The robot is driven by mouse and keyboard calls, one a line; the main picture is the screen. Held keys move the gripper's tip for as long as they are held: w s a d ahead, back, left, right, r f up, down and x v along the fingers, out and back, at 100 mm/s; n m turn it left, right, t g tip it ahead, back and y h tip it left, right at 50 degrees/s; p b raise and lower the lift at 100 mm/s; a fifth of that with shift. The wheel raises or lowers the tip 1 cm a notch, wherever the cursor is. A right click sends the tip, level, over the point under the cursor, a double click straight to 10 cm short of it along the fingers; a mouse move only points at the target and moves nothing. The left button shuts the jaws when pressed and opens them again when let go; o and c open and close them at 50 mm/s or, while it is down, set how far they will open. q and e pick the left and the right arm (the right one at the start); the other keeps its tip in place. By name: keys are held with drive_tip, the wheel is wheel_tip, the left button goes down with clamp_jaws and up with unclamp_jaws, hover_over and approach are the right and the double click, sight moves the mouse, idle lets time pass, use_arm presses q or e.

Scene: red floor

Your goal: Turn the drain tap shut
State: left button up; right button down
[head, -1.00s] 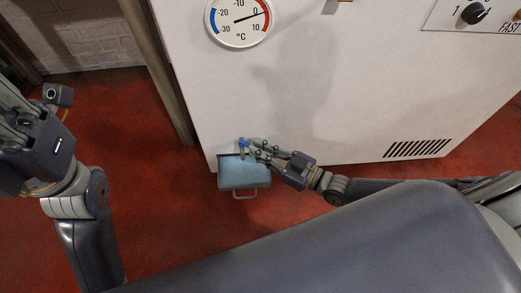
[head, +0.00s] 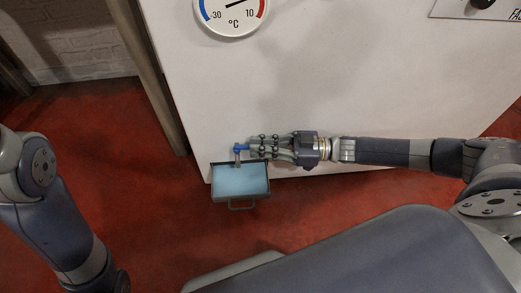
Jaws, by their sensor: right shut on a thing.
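The drain tap (head: 238,150) sticks out low on the front of the white cabinet, near its bottom left corner. It has a blue lever handle (head: 241,147) on a short grey spout. My right gripper (head: 256,147) comes in from the right and is shut on the blue handle at its fingertips; the fingers partly hide it. A drip tray (head: 258,199) with light blue liquid or lining stands directly below the tap. My left arm is at the left edge, and its gripper is out of the picture.
The white cabinet (head: 350,70) fills the back, with a round thermometer dial (head: 232,12) above. A wooden post (head: 146,75) stands left of it, before a white brick wall (head: 75,40). The red floor (head: 135,190) is clear left of the tray.

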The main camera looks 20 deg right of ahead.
idle(0.4)
drive_tip(key=c, duration=1.7)
unclamp_jaws()
drive_tip(key=v, duration=1.2)
